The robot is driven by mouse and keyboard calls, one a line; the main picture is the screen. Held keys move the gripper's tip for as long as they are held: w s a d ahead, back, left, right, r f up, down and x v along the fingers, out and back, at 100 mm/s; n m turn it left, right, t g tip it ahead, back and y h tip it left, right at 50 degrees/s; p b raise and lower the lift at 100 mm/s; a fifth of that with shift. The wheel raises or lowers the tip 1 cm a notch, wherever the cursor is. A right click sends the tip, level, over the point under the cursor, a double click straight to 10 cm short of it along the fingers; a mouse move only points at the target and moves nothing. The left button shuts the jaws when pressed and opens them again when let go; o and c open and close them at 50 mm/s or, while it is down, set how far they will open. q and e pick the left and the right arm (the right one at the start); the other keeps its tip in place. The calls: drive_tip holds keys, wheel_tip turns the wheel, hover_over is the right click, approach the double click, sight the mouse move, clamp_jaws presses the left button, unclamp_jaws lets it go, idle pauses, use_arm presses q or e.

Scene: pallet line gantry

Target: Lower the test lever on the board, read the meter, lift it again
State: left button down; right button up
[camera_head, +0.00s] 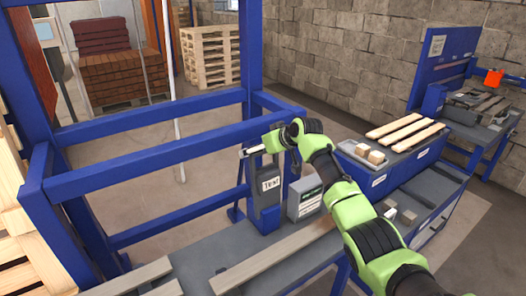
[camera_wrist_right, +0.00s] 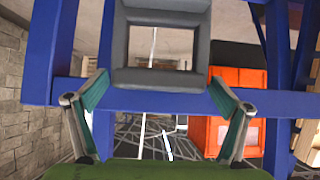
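The test board is a dark upright box (camera_head: 267,190) with a white "TEST" label, fixed by the blue gantry post. A grey box with a dark display-like face (camera_head: 306,204) stands to its right; I cannot read it. My right gripper (camera_head: 272,143) is at the top of the board. A short pale bar (camera_head: 252,151) sticks out left there; I cannot tell whether it is the lever or a finger. In the right wrist view the fingers (camera_wrist_right: 158,108) are wide apart, with nothing visibly clamped. A grey square frame (camera_wrist_right: 120,45) lies ahead of them. My left gripper is not in view.
Blue gantry rails (camera_head: 160,163) run left of the board. Wooden planks (camera_head: 270,262) lie on the grey bench below. A blue tray unit (camera_head: 368,181) with small wooden blocks (camera_head: 376,157) and slats (camera_head: 405,133) stands right.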

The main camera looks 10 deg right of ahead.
drive_tip(key=shift+f, duration=0.25)
drive_tip(key=shift+d, duration=0.1)
drive_tip(key=shift+s+d+r, duration=0.2)
drive_tip(key=shift+s+r, duration=0.05)
drive_tip(key=shift+s, duration=0.15)
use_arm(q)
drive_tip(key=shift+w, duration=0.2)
use_arm(e)
drive_tip(key=v, duration=1.1)
drive_tip(key=shift+w+a, duration=0.1)
drive_tip(key=shift+a, duration=0.1)
